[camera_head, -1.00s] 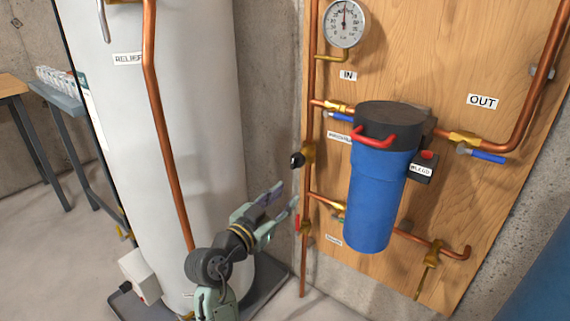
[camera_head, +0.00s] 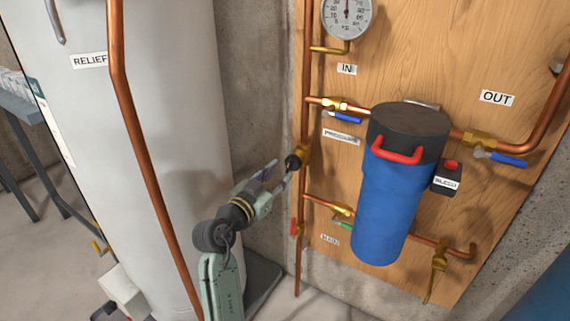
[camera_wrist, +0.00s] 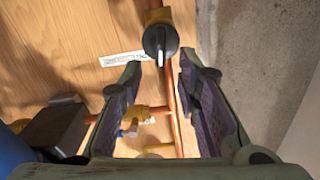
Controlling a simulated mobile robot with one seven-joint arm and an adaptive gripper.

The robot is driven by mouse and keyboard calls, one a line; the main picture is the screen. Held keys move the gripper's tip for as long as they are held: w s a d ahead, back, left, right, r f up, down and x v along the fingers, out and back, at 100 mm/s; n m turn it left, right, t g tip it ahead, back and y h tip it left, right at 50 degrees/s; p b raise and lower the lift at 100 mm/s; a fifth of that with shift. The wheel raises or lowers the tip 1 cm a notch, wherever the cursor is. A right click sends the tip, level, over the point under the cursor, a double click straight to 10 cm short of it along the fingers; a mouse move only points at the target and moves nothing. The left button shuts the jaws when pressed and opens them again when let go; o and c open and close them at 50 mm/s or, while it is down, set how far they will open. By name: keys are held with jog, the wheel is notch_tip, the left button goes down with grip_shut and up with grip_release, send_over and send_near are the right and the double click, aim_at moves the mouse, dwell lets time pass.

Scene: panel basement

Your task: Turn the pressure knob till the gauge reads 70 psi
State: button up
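The black pressure knob (camera_head: 293,161) sits on a brass fitting on the left copper pipe. In the wrist view the knob (camera_wrist: 160,42) shows a pale pointer line, roughly upright in the picture. My gripper (camera_head: 281,173) is close to the knob. In the wrist view my gripper (camera_wrist: 161,64) is open, with a finger to either side below the knob and a gap between them; no contact is visible. The round gauge (camera_head: 346,14) is at the top, partly cut off. Its needle points roughly upward; its numbers are too small to read.
A blue filter housing (camera_head: 385,205) with a red handle (camera_head: 397,152) stands right of the knob. A white tank (camera_head: 165,110) with a copper pipe is on the left. A red-handled valve (camera_head: 294,228) is below the knob. A concrete wall (camera_head: 255,80) lies between tank and board.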

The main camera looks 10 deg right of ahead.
aim_at(288, 165)
jog(key=shift+p+x, duration=0.35)
jog(key=shift+x, duration=1.7)
jog(key=shift+c, duration=0.4)
grip_shut()
